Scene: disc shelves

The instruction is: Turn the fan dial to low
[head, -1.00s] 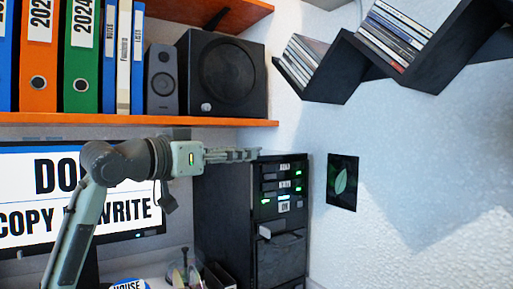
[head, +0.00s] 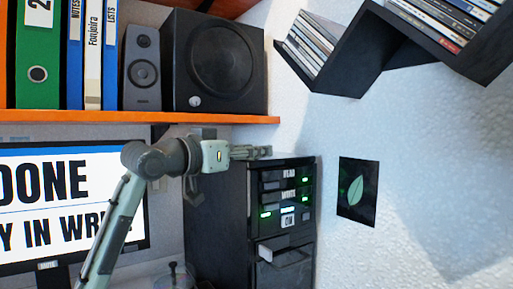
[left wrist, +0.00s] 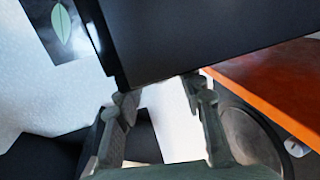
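I see no dial that I can make out as the fan dial in either view. A black tower unit (head: 222,215) stands under the orange shelf, with a front panel (head: 286,195) marked READ, WRITE and ON and lit green in places. My left gripper (head: 262,152) is level with the tower's top edge in the head view, fingers pointing right. In the left wrist view the left gripper (left wrist: 160,93) has its two fingers apart with nothing between them. The tower's dark side (left wrist: 205,35) fills the top there, close to the fingertips; contact cannot be told. My right gripper is not in view.
The orange shelf (head: 140,116) runs above the arm and holds binders, a small speaker (head: 141,70) and a large speaker (head: 215,65) with a small round knob. A monitor (head: 60,205) is at left. Black disc shelves (head: 400,45) and a leaf picture (head: 357,190) are on the right wall.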

